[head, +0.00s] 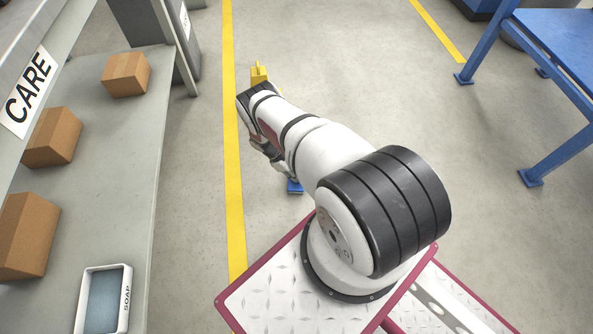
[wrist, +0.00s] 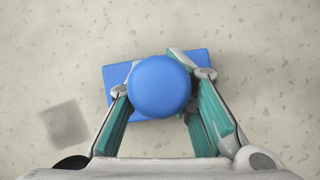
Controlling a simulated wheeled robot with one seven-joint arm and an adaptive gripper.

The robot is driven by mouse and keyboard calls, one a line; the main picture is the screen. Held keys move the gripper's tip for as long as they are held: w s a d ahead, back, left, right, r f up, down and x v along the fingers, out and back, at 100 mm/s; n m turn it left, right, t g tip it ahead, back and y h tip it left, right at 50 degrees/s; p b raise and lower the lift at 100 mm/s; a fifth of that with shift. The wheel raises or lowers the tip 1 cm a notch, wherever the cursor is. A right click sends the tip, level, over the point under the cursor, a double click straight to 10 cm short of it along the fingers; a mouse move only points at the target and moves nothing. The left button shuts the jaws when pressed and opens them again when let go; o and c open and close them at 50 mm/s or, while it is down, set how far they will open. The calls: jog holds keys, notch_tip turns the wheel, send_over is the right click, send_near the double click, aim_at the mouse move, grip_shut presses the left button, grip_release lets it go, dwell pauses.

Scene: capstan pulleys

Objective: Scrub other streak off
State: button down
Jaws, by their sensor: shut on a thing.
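My gripper (wrist: 160,98) is shut on a blue scrubber (wrist: 112,80), with the fingers on either side of its round blue knob in the wrist view. The scrubber has a flat rectangular base under the knob. Its blue edge also shows in the head view (head: 294,187), low beneath my arm. I cannot tell whether the base touches the floor. A faint grey squarish smudge (wrist: 67,124) lies on the pale floor left of the scrubber, apart from it. Any mark under the scrubber is hidden. In the head view my arm covers most of the gripper.
A grey bench (head: 140,170) on the left holds several cardboard boxes and a white soap tray (head: 127,299). A yellow line (head: 231,130) runs along the floor beside it. A yellow object (head: 259,70) stands beyond my arm. A blue table (head: 555,45) is at right; open floor lies between.

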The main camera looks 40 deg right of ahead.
jog(key=shift+s+a+p, duration=0.6)
jog(key=shift+s+a, duration=0.1)
jog(key=shift+s, duration=0.35)
jog(key=shift+s+a+p, duration=0.55)
jog(key=shift+s+a, duration=0.15)
jog(key=shift+s, duration=0.3)
jog(key=shift+s+a, duration=0.5)
jog(key=shift+s, duration=0.25)
jog(key=shift+s+a+r+p, duration=0.1)
jog(key=shift+s+a+p, duration=0.3)
jog(key=shift+s, duration=0.2)
jog(key=shift+s+a+p, duration=0.35)
jog(key=shift+s+p, duration=0.05)
jog(key=shift+s, duration=0.15)
jog(key=shift+s+a+p, duration=0.2)
jog(key=shift+s+a, duration=0.35)
jog(key=shift+s, duration=0.25)
jog(key=shift+s+a+p, duration=0.2)
jog(key=shift+s+a, duration=0.35)
jog(key=shift+s, duration=0.2)
jog(key=shift+s+a+p, duration=0.25)
jog(key=shift+s+a, duration=0.2)
jog(key=shift+s, duration=0.25)
jog(key=shift+s+a+p, duration=0.2)
jog(key=shift+s+a, duration=0.25)
jog(key=shift+s, duration=0.2)
jog(key=shift+r+p, duration=2.1)
jog(key=shift+r, duration=0.85)
